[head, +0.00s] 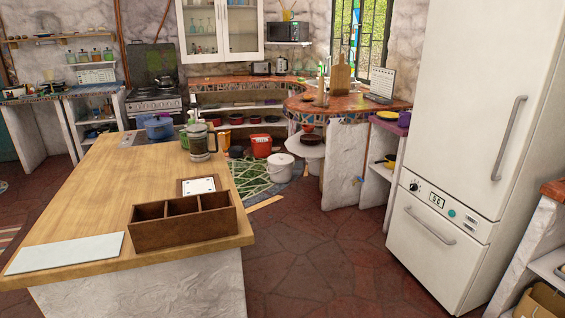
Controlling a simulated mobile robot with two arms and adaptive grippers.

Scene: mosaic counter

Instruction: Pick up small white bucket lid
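A small white bucket (279,167) stands on the floor beyond the wooden island, below the mosaic counter. A pale lid (280,158) appears to cover its top, though it is too small to tell for sure. A red bucket (261,145) stands just behind it to the left. Neither of my grippers shows in the head view.
The wooden island (110,185) fills the left foreground, with a divided wooden box (183,222) at its near edge. A white fridge (465,130) stands at right. The red stone floor (325,245) between them is clear. A mosaic counter (350,109) curves behind the bucket.

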